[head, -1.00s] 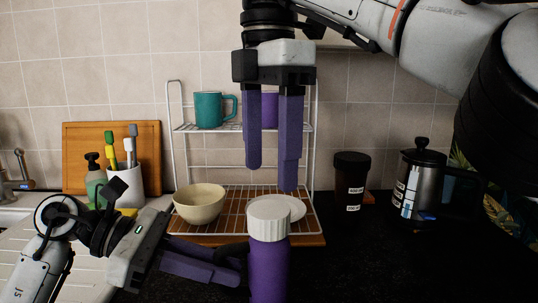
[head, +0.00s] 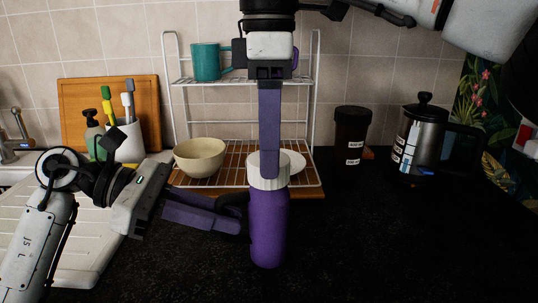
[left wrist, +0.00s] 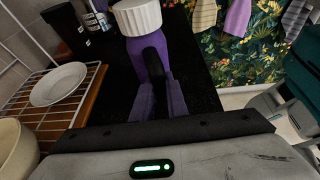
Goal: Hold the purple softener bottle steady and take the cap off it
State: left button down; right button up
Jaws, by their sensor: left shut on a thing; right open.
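The purple softener bottle (head: 269,232) stands upright on the dark worktop, its ribbed white cap (head: 284,172) on top. The bottle also shows in the left wrist view (left wrist: 128,50), with the cap (left wrist: 137,17) at the top edge. My left gripper (head: 236,216) comes in from the left and is shut on a black, handle-like part at the bottle's side. My right gripper (head: 269,176) points straight down at the cap and is open. Seen edge-on, its near finger overlaps the cap's front; the far finger is hidden. I cannot tell whether it touches the cap.
A wire rack (head: 318,120) stands behind, with a cream bowl (head: 200,157), a white plate (head: 293,163) and a teal mug (head: 207,62). A black jar (head: 351,135) and a French press (head: 422,138) stand at the back right. The worktop right of the bottle is clear.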

jog(key=shift+f, duration=1.4)
jog(key=shift+c, duration=0.2)
